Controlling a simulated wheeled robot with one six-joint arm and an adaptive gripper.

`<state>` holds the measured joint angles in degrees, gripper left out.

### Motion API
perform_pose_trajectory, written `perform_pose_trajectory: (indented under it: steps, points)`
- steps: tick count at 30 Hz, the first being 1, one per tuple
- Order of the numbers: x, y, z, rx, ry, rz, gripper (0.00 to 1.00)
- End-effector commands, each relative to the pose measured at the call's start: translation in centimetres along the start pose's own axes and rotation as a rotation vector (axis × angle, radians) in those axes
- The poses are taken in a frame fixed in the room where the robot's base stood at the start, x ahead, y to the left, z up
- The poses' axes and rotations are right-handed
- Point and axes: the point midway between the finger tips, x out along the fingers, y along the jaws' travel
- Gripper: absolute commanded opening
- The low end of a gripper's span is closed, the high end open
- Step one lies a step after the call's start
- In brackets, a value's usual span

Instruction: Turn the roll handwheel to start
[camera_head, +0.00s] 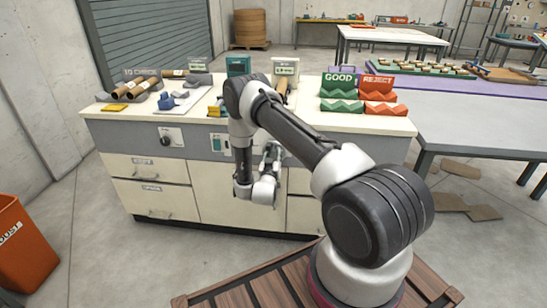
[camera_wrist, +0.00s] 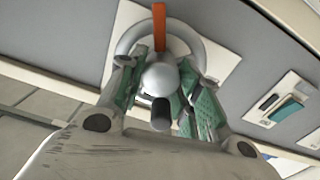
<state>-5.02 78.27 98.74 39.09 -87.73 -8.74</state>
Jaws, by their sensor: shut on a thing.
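The roll handwheel (camera_wrist: 121,41) shows in the wrist view as a pale ring on a light plate, with a rounded grey hub (camera_wrist: 161,76) and a dark stub handle (camera_wrist: 161,114). An orange strip (camera_wrist: 159,28) stands above the hub. My gripper (camera_wrist: 165,80) has its green-padded fingers on either side of the hub, shut on the handwheel. Which part the pads touch is hard to tell. In the head view my gripper (camera_head: 271,156) is at the bench's front panel, and my arm hides the handwheel.
The bench (camera_head: 140,115) carries cardboard tubes (camera_head: 136,88), a green GOOD rack (camera_head: 340,92) and a red REJECT rack (camera_head: 380,94). A dark knob (camera_head: 166,141) is on the panel at left. An orange bin (camera_head: 22,250) stands at far left. Cardboard pieces lie on the right floor.

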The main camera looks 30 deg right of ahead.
Motion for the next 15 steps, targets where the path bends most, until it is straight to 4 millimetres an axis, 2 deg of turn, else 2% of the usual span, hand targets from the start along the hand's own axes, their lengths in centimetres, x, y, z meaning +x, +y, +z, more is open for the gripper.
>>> perform_pose_trajectory:
  steps: [15]
  points:
    - [-0.15, -0.06, 0.27, -0.489, -0.005, -0.003, 0.1]
